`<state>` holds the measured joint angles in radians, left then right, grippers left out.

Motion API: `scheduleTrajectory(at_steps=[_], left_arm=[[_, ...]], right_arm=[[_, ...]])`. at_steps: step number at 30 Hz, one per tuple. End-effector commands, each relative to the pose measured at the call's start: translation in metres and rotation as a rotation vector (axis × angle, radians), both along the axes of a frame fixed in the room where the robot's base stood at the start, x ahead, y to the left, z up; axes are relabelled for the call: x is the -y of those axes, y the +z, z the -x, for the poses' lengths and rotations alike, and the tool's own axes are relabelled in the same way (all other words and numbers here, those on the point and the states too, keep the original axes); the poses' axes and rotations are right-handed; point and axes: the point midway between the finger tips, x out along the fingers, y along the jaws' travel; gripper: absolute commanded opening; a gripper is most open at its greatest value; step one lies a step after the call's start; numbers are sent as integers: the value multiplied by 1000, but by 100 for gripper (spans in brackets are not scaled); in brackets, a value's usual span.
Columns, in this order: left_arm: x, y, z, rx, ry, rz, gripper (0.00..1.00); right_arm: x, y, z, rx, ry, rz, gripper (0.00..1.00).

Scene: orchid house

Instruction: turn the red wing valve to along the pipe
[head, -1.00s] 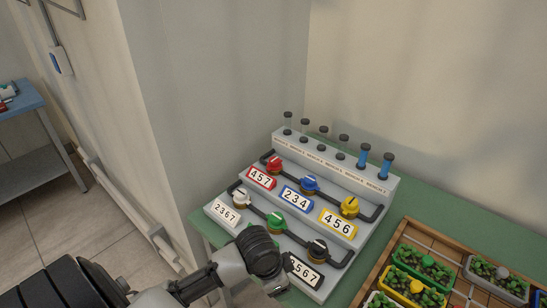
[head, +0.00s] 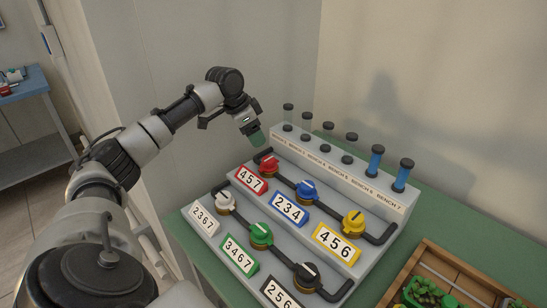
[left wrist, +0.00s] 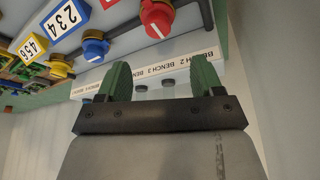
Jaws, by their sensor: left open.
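The red wing valve (head: 269,164) sits at the left end of the upper dark pipe (head: 335,208) on the grey stepped panel, behind the red 457 plate (head: 251,179). In the left wrist view the red valve (left wrist: 157,17) shows at the top, with a white mark on its wing; its exact angle to the pipe is hard to tell. My left gripper (head: 254,137) is raised above and behind the red valve, apart from it. In the left wrist view its green fingers (left wrist: 162,78) are spread, with nothing between them.
Blue (head: 306,190) and yellow (head: 353,223) valves share the upper pipe. White (head: 225,201), green (head: 260,235) and black (head: 306,275) valves sit on the lower pipe. Capped tubes (head: 375,159) stand along the back ledge. A wooden plant tray (head: 418,272) is at lower right.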

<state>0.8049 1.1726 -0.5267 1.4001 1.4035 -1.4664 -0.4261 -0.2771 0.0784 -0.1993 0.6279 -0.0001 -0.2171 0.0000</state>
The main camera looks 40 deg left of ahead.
Motion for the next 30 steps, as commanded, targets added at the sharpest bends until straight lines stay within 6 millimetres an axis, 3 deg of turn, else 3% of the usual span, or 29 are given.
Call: scheduleTrajectory(at_steps=[3, 7, 11, 18, 28, 30], left_arm=[[5, -18, -6, -4, -2, 1, 67], [10, -42, -15, -5, -3, 1, 67], [14, -64, -23, -4, -3, 0, 67], [18, -88, -32, -3, -2, -1, 67], [19, -92, -33, -1, -3, -2, 67], [19, -92, -33, -1, -3, -2, 57]], right_arm=[[3, 1, 26, -39, 1, 5, 43], [5, 2, 41, -64, 0, 9, 43], [5, 3, 38, -59, 0, 9, 43], [3, 6, 13, -18, 0, 5, 43], [3, 5, 19, -28, 2, 5, 43], [3, 5, 22, -33, 1, 5, 43]])
